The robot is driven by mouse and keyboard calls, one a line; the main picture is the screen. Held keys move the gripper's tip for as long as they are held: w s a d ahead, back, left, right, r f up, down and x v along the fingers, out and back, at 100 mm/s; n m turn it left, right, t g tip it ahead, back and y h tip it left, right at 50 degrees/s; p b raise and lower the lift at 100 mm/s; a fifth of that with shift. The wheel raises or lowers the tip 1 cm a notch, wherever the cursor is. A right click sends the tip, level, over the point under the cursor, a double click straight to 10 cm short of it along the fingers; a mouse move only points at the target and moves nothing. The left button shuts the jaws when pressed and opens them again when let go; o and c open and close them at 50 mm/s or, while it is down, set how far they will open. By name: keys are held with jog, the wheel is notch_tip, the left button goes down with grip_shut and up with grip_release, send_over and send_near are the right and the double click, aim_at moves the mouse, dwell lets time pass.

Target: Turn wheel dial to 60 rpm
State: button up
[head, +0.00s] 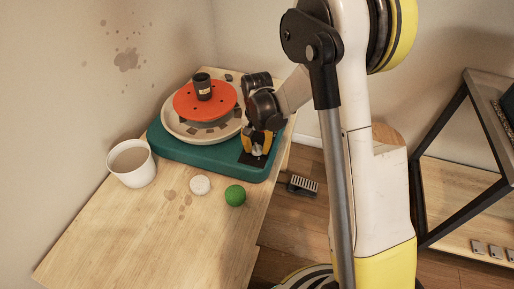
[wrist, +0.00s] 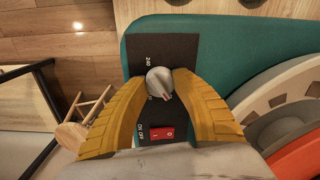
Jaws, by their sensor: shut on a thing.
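The pottery wheel's teal base (head: 205,156) stands on the wooden table, with an orange wheel head (head: 222,98) and a dark cup on it. In the wrist view, the silver-grey dial (wrist: 159,79) sits on a black panel (wrist: 158,48) on the teal base. A "240" mark shows above the dial, and other scale marks are hidden or too small to read. My gripper (wrist: 161,84) has its two yellow fingers shut on the dial from both sides. In the head view, my gripper (head: 257,142) is over the panel, and the dial is hidden there.
A red switch (wrist: 162,134) marked ON OFF is just below the dial, close to my fingers. A white bucket (head: 132,163), a white round piece (head: 200,185) and a green ball (head: 235,195) are on the table. A pedal (head: 303,185) lies on the floor. The table's front is clear.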

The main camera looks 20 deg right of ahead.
aim_at(257, 147)
jog(key=o, duration=1.3)
jog(key=shift+c, duration=0.2)
jog(key=shift+r, duration=0.1)
notch_tip(257, 147, up, 12)
